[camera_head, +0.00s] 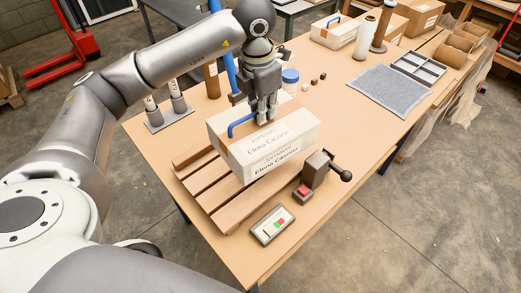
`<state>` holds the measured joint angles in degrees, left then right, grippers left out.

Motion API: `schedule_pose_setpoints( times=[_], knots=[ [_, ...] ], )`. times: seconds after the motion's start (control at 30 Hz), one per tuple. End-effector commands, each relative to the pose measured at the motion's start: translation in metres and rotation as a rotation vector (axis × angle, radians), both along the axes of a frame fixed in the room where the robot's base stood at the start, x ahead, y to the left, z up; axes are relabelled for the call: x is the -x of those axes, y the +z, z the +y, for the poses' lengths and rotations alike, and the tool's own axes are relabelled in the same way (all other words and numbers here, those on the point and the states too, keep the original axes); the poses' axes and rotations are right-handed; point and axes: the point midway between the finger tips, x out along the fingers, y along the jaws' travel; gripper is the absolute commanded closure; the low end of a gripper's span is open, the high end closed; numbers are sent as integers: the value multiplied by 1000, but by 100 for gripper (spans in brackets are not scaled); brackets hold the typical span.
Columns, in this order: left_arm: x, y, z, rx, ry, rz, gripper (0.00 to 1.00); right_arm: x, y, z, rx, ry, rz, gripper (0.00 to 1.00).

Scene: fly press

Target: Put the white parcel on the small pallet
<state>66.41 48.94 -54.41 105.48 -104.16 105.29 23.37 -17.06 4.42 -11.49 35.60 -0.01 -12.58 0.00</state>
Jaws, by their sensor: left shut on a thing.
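The white parcel (281,147) is a box with a blue handle on top and a printed name on its sides. My left gripper (262,119) is above it and shut on the blue handle (240,127). The small pallet (204,189) is a low slatted wooden one on the table; its left and front slats show. The parcel is over the pallet's back right part and hides it there. I cannot tell whether the parcel touches the slats or hangs just above them. My right gripper is not in view.
A small press with a ball-ended lever (318,173) stands right of the pallet. A control box with buttons (272,225) lies in front. Another white box (334,32), a grey mat (388,90) and a sectioned tray (417,67) are farther back.

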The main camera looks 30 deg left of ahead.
Motion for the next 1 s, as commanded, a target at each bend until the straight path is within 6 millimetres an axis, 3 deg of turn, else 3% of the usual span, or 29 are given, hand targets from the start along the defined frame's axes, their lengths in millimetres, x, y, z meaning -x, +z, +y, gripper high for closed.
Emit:
schedule_pose_setpoints(
  times=[0.17,0.5,1.0],
  knots=[
    [-3,1,2,6,88,1,100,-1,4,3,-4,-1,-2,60],
    [-3,-49,2,6,95,2,100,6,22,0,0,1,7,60],
    [-4,-95,2,7,94,-1,100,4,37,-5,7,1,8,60]
  ],
)
